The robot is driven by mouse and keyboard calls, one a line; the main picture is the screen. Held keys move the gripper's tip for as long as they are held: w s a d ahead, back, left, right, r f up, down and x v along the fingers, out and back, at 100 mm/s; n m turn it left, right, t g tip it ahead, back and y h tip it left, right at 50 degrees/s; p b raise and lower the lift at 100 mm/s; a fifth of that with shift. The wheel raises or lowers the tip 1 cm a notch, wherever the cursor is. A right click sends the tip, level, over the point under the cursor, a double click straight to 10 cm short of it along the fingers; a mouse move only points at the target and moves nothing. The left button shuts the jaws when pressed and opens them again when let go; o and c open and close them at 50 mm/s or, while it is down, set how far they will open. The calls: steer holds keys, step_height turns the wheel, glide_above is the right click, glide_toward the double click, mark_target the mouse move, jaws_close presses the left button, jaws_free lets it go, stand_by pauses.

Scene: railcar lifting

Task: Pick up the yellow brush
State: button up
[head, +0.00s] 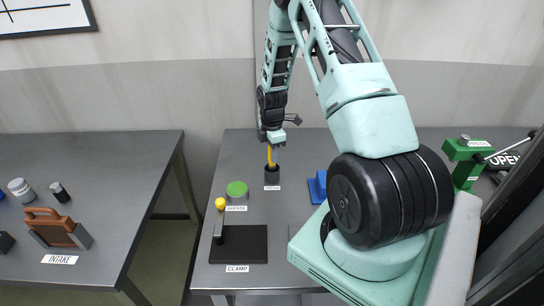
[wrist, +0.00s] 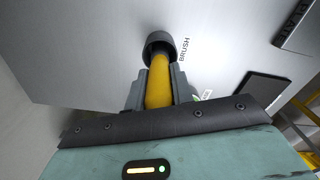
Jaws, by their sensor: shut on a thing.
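The yellow brush (head: 270,153) stands in a small dark cup (head: 272,174) towards the back of the table. My gripper (head: 276,140) is above the cup and shut on the brush's upper part. In the wrist view the yellow brush (wrist: 159,85) lies between the two grey fingers of my gripper (wrist: 158,90). The dark cup (wrist: 159,44) shows beyond the fingertips, with the word BRUSH on the table beside it. The brush's lower end is hidden in the cup.
A green-topped round tin (head: 237,190), a black mat (head: 240,244) with a yellow-knobbed handle, and a blue block (head: 318,187) are on the same table. A green vise-like device (head: 466,160) stands at right.

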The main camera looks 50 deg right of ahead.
step_height(320, 180, up, 10)
steer(key=b, duration=0.3)
steer(key=shift+f, duration=0.15)
stand_by(1.7)
steer(key=w+a+p, duration=0.4)
steer(key=a+p, duration=0.4)
steer(key=a, duration=0.6)
step_height(320, 180, down, 6)
steer(key=b, duration=0.4)
steer(key=shift+b, duration=0.35)
steer(key=shift+f+b, duration=0.3)
steer(key=shift+f, duration=0.4)
stand_by(0.9)
steer(key=shift+s, duration=0.1)
step_height(320, 180, up, 7)
steer(key=p, duration=0.5)
stand_by(0.3)
